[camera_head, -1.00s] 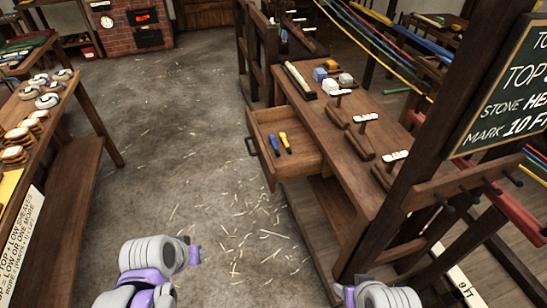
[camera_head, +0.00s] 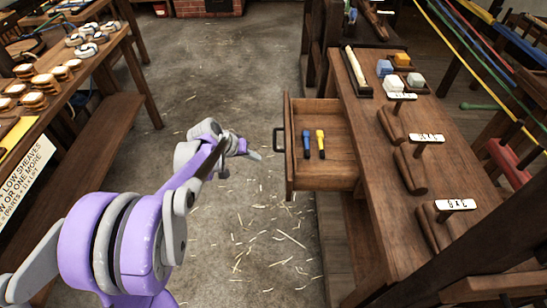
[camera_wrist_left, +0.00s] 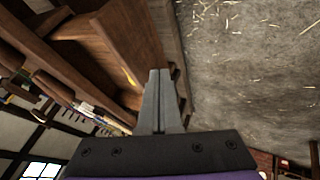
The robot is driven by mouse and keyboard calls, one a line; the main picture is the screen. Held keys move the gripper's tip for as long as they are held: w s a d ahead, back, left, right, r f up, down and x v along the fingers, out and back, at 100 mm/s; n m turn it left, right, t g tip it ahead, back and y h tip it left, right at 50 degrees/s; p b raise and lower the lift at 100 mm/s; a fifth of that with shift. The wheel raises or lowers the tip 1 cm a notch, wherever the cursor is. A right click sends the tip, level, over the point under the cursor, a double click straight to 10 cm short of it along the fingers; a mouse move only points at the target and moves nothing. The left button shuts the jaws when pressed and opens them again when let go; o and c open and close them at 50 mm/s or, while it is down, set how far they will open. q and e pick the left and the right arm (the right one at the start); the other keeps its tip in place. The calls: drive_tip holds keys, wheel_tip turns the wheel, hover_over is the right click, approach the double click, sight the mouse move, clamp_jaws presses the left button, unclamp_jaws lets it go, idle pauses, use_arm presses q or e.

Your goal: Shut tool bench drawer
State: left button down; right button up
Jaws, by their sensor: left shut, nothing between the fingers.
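The tool bench (camera_head: 357,119) stands right of centre in the head view. Its wooden drawer (camera_head: 331,178) is pulled out to the left, with a dark handle (camera_head: 278,141) on its front. A blue tool (camera_head: 306,144) and a yellow tool (camera_head: 321,143) lie inside. My left gripper (camera_head: 257,155) is shut and empty, a little to the left of the drawer front and handle, apparently without touching. In the left wrist view its closed fingers (camera_wrist_left: 160,95) point toward the wooden bench area. My right gripper is not in view.
Wooden blocks with white labels (camera_head: 456,204) and several small blocks (camera_head: 397,64) sit on the bench top. A table with stacked pieces (camera_head: 100,58) stands at left. The straw-strewn floor (camera_head: 250,230) between is clear.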

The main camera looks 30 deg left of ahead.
use_arm(q)
drive_tip(key=w+d+f+b, duration=0.2)
drive_tip(key=w+d+f, duration=0.4)
drive_tip(key=f, duration=0.1)
drive_tip(key=shift+w, duration=0.25)
drive_tip(key=w+d, duration=0.3)
drive_tip(key=d, duration=0.3)
drive_tip(key=w+d, duration=0.3)
drive_tip(key=d, duration=0.4)
drive_tip(key=w+d, duration=0.3)
drive_tip(key=d, duration=0.4)
drive_tip(key=shift+w+d, duration=0.15)
drive_tip(key=shift+w, duration=0.25)
drive_tip(key=shift+w+d, duration=0.2)
drive_tip(key=shift+d, duration=0.25)
drive_tip(key=shift+d+r, duration=0.1)
